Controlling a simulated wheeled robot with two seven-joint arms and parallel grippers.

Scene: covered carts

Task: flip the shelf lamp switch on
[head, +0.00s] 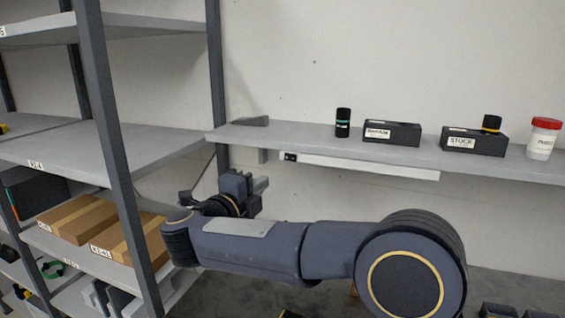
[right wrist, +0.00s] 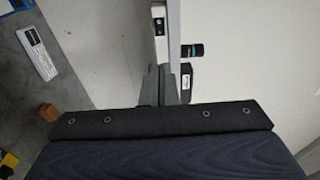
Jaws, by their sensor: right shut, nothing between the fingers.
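The shelf lamp (head: 365,167) is a long white bar fixed under the front of the grey wall shelf (head: 330,145). Its switch (head: 290,157) is a small dark patch at the lamp's left end. My right gripper (head: 264,184) is shut and empty, a little below and left of the switch, apart from it in the head view. In the right wrist view the shut fingers (right wrist: 167,72) point toward the white lamp (right wrist: 160,45), with a dark patch, the switch (right wrist: 158,12), further up. Whether the fingertips touch the lamp cannot be told. My left gripper is out of view.
On the wall shelf stand a black can (head: 343,122), dark bins (head: 391,133) (head: 474,141), and a white jar with a red lid (head: 544,138). A grey rack (head: 122,170) with cardboard boxes (head: 82,218) stands close at left, its post beside my right forearm.

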